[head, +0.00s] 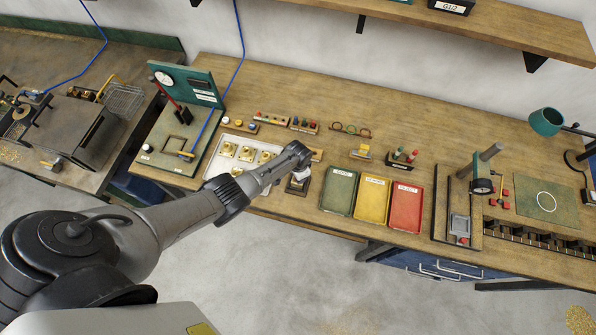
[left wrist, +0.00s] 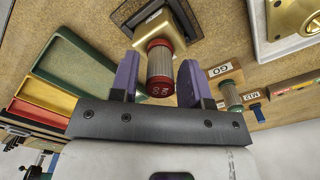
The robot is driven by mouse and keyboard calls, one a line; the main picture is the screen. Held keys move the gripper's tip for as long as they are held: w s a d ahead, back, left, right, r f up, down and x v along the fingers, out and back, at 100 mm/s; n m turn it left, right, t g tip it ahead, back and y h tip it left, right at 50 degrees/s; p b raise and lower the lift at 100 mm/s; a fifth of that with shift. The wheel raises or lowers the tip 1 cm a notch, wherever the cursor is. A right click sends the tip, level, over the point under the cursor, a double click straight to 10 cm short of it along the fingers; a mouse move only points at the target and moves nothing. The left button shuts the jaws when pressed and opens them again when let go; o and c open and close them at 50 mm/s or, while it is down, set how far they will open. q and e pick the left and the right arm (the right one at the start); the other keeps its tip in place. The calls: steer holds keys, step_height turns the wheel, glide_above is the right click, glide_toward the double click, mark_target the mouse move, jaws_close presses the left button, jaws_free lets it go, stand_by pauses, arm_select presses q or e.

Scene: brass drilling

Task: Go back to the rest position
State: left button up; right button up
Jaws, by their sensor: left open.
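My left arm reaches in from the lower left in the head view, and its gripper (head: 301,176) is over the front of the bench beside the white tray. In the left wrist view my left gripper (left wrist: 158,78) is open, with purple fingers on either side of a plug gauge (left wrist: 160,62). The gauge has a knurled grey handle and a red end marked NO GO. Its far end meets a brass part (left wrist: 156,28) on a dark square fixture (left wrist: 182,14). My right gripper is in neither view.
A white tray (head: 214,163) of brass parts lies left of the gripper. Green (head: 339,191), yellow (head: 373,200) and red (head: 406,207) trays lie to its right. A gauge rack marked GO (left wrist: 222,70) is close by. A green test stand (head: 187,84) stands left.

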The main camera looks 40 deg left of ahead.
arm_select(q)
steer(key=n, duration=0.7)
steer(key=c, duration=0.6)
steer(key=m, duration=0.6)
steer(key=shift+f+m, duration=0.1)
steer(key=shift+m, duration=0.2)
steer(key=m+b, duration=0.1)
steer(key=m, duration=0.4)
steer(key=shift+m, duration=0.4)
steer(key=o, duration=1.2)
steer(key=shift+o, duration=0.2)
